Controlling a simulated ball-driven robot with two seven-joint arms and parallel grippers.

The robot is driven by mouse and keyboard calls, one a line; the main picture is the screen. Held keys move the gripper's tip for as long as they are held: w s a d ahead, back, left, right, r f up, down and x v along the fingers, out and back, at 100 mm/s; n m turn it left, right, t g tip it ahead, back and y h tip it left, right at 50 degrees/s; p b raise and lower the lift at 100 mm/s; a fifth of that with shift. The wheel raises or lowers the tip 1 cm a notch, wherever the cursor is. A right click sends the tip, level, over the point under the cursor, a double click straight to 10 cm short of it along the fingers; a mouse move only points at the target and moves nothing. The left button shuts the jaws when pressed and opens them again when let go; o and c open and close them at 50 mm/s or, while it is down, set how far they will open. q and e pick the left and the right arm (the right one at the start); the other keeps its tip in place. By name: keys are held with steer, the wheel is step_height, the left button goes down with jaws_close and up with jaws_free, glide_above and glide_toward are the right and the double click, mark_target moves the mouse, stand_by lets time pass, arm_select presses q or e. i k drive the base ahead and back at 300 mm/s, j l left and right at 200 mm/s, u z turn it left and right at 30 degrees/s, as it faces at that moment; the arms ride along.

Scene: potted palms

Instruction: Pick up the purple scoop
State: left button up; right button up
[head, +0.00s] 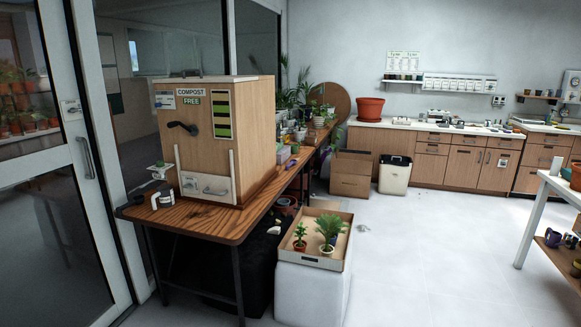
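I cannot make out a purple scoop for certain. A small dark purple, cup-like thing (552,238) sits on the lower shelf at the right edge; it is too small to tell whether it is a scoop. A small black and white object (161,199) lies on the wooden table (190,224) in front of the compost box. Neither of my grippers is in view.
A wooden compost box (220,135) stands on the table at left. A tray with potted palms (318,262) rests on a white block (310,293). A white-framed table (546,190) stands at right. The middle floor (430,240) is clear.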

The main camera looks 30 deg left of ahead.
mark_target(292, 162)
steer(key=i+l+z, duration=0.1)
steer(key=i, duration=3.3)
steer(key=i+u, duration=0.3)
steer(key=i, duration=0.55)
steer(key=i+u, duration=0.35)
steer(key=i, duration=0.45)
steer(key=i+u, duration=0.45)
steer(key=i+l+u, duration=0.35)
steer(key=i+u, duration=0.55)
steer(key=i+l+u, duration=0.15)
steer(key=u, duration=0.2)
steer(key=i+l+u, duration=0.25)
steer(key=u, duration=0.15)
steer(key=i+l+u, duration=0.35)
steer(key=k, duration=0.1)
